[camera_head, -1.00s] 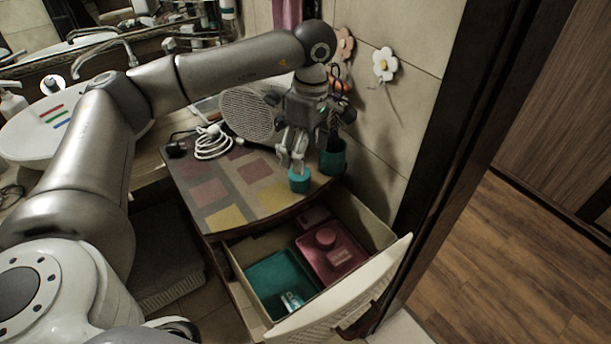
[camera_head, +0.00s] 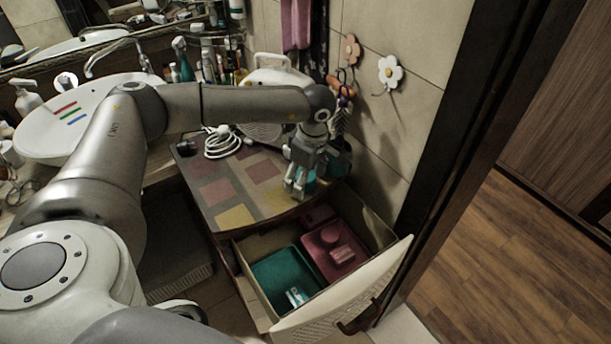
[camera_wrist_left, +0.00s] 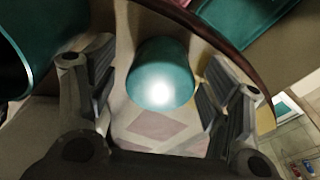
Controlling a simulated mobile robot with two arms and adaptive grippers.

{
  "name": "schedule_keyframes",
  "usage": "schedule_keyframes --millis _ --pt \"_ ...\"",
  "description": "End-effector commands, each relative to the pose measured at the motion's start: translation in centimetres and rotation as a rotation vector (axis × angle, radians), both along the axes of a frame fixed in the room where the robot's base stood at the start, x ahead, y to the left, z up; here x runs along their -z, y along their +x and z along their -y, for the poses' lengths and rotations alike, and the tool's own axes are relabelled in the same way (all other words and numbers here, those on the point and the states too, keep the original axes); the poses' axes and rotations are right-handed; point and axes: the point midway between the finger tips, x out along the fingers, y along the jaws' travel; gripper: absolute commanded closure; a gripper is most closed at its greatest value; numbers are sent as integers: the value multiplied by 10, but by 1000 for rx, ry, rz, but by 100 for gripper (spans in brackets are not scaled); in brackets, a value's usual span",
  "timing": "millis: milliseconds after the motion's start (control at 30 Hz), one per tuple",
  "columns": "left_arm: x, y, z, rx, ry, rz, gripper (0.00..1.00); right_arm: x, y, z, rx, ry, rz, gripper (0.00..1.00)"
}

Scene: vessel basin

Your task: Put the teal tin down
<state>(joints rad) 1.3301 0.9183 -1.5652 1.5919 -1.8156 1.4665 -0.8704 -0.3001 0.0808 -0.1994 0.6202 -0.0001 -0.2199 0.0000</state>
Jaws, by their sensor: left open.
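The teal tin (camera_wrist_left: 160,75) stands on the patterned top of the small cabinet (camera_head: 238,187), near its curved edge. In the head view the tin (camera_head: 310,182) is partly hidden by my left gripper (camera_head: 298,190). In the left wrist view the open fingers are on either side of the tin. A gap shows on the left, and the right finger is very close to it. My right gripper is not in view.
A larger teal cup (camera_head: 339,160) stands close behind the gripper, by the wall. A white cable (camera_head: 222,143) lies at the back of the top. Below, the open drawer (camera_head: 262,309) holds a teal tray (camera_head: 272,273) and a maroon tray (camera_head: 352,268).

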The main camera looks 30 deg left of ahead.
Motion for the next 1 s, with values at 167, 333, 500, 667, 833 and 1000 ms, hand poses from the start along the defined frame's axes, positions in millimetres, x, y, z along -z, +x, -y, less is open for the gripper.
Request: schedule_keyframes --millis 167,333,500,667,833,1000 --pt "2 0 0 0 0 1 27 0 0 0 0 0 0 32" --pt "2 0 0 0 0 1 40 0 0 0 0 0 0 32" --pt "2 0 0 0 -1 1 62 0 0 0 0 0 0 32" --pt "2 0 0 0 -1 1 81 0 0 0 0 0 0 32" --pt "2 0 0 0 -1 1 81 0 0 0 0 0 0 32" --pt "-2 1 0 0 -2 2 81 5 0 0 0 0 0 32"
